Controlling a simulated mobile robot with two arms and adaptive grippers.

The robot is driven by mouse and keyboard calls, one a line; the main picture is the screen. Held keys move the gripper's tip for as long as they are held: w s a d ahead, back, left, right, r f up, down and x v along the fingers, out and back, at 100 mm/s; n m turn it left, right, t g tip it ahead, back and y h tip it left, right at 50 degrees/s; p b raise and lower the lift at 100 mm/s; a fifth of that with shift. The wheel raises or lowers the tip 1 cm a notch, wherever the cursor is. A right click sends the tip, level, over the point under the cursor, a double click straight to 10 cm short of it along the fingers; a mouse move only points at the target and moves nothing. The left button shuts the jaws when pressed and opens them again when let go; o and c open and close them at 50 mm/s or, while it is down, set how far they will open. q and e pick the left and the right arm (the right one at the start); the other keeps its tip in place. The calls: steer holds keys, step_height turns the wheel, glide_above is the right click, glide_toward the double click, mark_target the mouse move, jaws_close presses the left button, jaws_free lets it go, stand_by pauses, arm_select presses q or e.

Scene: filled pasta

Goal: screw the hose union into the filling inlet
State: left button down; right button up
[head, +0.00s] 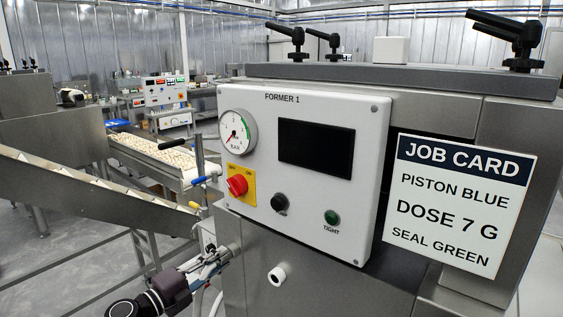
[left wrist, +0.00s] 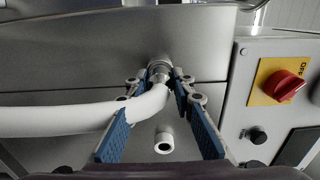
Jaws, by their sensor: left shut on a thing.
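My left gripper (head: 212,262) reaches in from the lower left beside the machine's left side. In the left wrist view its two blue-padded fingers (left wrist: 157,84) are closed around the end of a thick white hose (left wrist: 75,119). The metal hose union (left wrist: 160,72) sits at that end, between the fingertips. It points at the steel wall and meets the filling inlet (left wrist: 164,59) there, in line with it. The thread is hidden, so I cannot tell how deep the union sits. My right gripper is not in view.
A white round fitting (left wrist: 164,143) sticks out below the gripper; it also shows in the head view (head: 277,275). The FORMER 1 panel (head: 300,170) has a dark green TIGHT lamp (head: 332,217), a gauge (head: 237,133) and a red switch (head: 237,186). A job card (head: 459,204) hangs right.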

arm_select(q)
steer(key=m+b, duration=0.2)
steer(key=m, duration=0.1)
steer(key=m+b, duration=0.6)
steer(key=m, duration=0.1)
steer(key=shift+f, duration=0.3)
steer(key=shift+r+m, duration=0.15)
steer(key=shift+m, duration=0.35)
steer(key=shift+r+m, duration=0.2)
steer(key=shift+m, duration=0.1)
